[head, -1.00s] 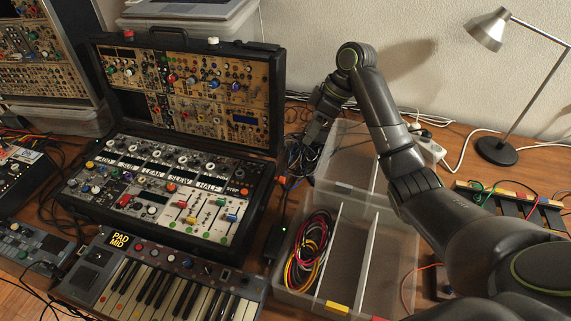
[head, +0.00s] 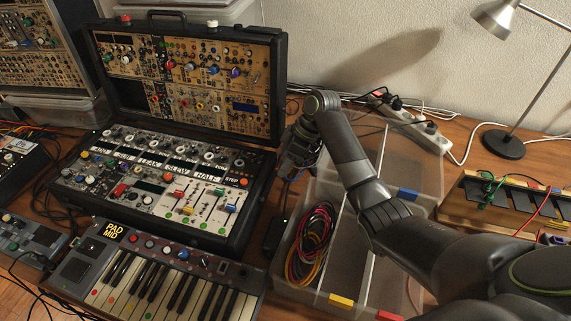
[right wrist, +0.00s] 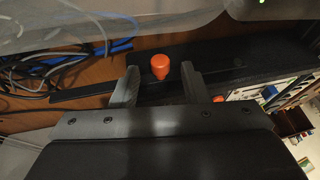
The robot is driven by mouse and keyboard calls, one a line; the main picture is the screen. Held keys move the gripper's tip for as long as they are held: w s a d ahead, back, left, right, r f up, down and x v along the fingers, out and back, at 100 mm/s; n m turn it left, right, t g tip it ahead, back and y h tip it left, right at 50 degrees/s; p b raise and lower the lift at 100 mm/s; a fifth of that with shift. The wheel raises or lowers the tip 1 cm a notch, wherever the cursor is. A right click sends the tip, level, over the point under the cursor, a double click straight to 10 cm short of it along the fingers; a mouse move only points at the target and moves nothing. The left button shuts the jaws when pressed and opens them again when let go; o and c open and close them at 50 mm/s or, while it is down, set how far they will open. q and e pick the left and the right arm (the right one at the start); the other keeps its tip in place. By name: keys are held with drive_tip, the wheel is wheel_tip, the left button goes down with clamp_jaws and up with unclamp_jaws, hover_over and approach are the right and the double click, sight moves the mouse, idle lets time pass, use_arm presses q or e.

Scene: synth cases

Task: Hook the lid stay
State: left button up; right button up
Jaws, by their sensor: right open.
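The black synth case (head: 262,190) stands open, its lid (head: 280,75) raised at the back and filled with modules. My right gripper (head: 287,170) is at the case's right side, near the lid hinge. In the right wrist view its two fingers (right wrist: 159,72) are open, with an orange knob (right wrist: 160,66) between them and a gap on each side. A thin dark bar (right wrist: 85,94), which looks like the lid stay, runs behind the fingers. A second orange piece (right wrist: 218,98) shows beside the right finger. The gripper hides the stay in the head view. My left gripper is out of view.
A clear divided bin (head: 345,255) with coiled cables (head: 312,240) stands right of the case. A keyboard (head: 160,275) lies in front. A power strip (head: 415,130), a lamp (head: 503,143) and a wooden rack (head: 500,205) are at the right.

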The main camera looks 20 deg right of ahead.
drive_tip(key=shift+a+f, duration=0.25)
drive_tip(key=shift+f, duration=0.25)
clamp_jaws()
